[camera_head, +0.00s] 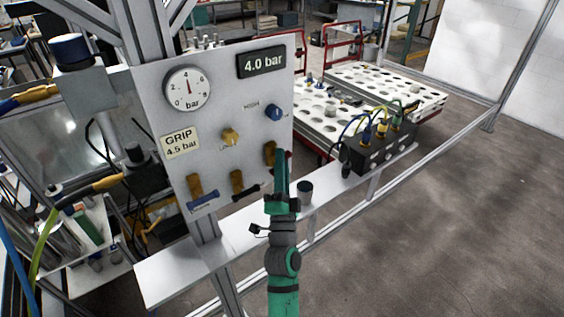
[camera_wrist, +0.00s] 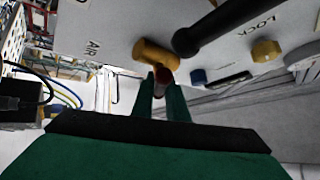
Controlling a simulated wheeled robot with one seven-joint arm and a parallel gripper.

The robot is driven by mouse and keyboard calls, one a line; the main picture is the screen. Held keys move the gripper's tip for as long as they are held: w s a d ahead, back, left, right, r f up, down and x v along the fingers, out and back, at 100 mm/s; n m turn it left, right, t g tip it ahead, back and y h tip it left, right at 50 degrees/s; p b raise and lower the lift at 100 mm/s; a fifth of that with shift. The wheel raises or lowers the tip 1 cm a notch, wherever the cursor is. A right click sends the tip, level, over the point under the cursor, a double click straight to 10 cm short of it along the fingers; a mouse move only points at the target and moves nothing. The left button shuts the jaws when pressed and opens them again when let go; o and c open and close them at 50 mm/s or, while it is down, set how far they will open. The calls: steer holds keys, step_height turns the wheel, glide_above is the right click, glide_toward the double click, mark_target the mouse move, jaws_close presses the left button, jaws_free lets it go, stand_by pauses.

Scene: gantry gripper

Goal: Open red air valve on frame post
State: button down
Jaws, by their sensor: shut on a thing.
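The panel (camera_head: 215,100) on the frame post carries a row of brass valves. The right-hand one (camera_head: 270,153) also shows in the wrist view as a brass body (camera_wrist: 153,54) beside the word "AIR". Its dark red handle (camera_wrist: 163,76) sits between the fingertips of my gripper (camera_wrist: 162,92). In the head view my green gripper (camera_head: 281,172) reaches up at the panel's lower right and hides most of that handle. My gripper is shut on the red handle; the handle's exact angle is hard to tell.
A black-handled valve (camera_head: 237,182) and a blue-handled valve (camera_head: 196,188) sit left of my gripper. A gauge (camera_head: 187,88) and a "4.0 bar" display (camera_head: 262,62) are above. A dark cup (camera_head: 305,192) stands on the shelf (camera_head: 165,277) near my arm.

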steer(key=n+t+y, duration=0.1)
steer(key=n+y, duration=0.2)
steer(key=n, duration=0.1)
steer(key=shift+r+n+y, duration=0.1)
steer(key=shift+n+y, duration=0.2)
steer(key=n+y, duration=0.4)
steer(key=n, duration=0.1)
steer(key=n+g+y, duration=0.1)
steer(key=n+y, duration=0.3)
steer(key=y, duration=0.1)
steer(key=shift+n+g, duration=0.3)
steer(key=shift+n, duration=0.1)
steer(key=n+g+y, duration=0.3)
steer(key=n+y, duration=0.1)
steer(key=n, duration=0.1)
steer(key=shift+a, duration=0.1)
steer(key=shift+a+n+g+y, duration=0.15)
steer(key=shift+n+g+y, duration=0.5)
steer(key=shift+n, duration=0.25)
steer(key=shift+a+n+g+y, duration=0.1)
steer(key=shift+n+g+y, duration=0.45)
steer(key=shift+n+y, duration=0.3)
steer(key=shift+n+g, duration=0.35)
steer(key=shift+g, duration=0.05)
steer(key=c, duration=1.8)
jaws_free()
steer(key=shift+o, duration=0.2)
